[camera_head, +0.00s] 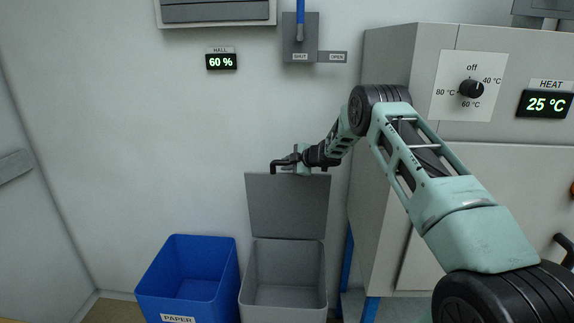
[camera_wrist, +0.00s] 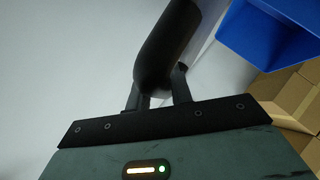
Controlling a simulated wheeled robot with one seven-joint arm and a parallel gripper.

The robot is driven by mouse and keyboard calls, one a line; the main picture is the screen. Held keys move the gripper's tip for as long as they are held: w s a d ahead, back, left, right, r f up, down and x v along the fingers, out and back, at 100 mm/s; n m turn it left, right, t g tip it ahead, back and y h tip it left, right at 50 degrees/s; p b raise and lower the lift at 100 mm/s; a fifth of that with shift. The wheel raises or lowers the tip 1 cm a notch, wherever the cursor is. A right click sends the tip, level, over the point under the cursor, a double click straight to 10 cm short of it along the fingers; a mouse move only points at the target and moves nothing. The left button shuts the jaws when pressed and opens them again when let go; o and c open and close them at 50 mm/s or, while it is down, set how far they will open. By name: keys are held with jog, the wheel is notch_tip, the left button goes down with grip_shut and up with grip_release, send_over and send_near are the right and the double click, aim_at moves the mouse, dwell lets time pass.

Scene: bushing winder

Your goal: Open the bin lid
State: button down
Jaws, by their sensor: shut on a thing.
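The grey bin (camera_head: 283,287) stands on the floor against the wall, its mouth uncovered and its inside empty as far as I see. Its grey lid (camera_head: 288,210) stands up near vertical behind the bin's rear rim. A black handle (camera_head: 277,166) runs along the lid's upper edge. My gripper (camera_head: 296,162) is at this edge, shut on the handle. In the wrist view, the dark, thick handle (camera_wrist: 168,45) passes between the two fingers (camera_wrist: 158,92) of my gripper. The lid's panel is not clearly seen in the wrist view.
A blue bin (camera_head: 190,275) labelled PAPER stands just left of the grey bin. A grey cabinet (camera_head: 385,170) with a dial and a heat display stands close on the right. A wall switch (camera_head: 300,40) marked SHUT and OPEN is above.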

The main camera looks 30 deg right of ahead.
jog(key=c, duration=1.3)
grip_release()
jog(key=shift+o, duration=0.2)
jog(key=shift+r, duration=0.1)
notch_tip(320, 180, up, 10)
jog(key=shift+b, duration=0.95)
jog(key=shift+a, duration=0.1)
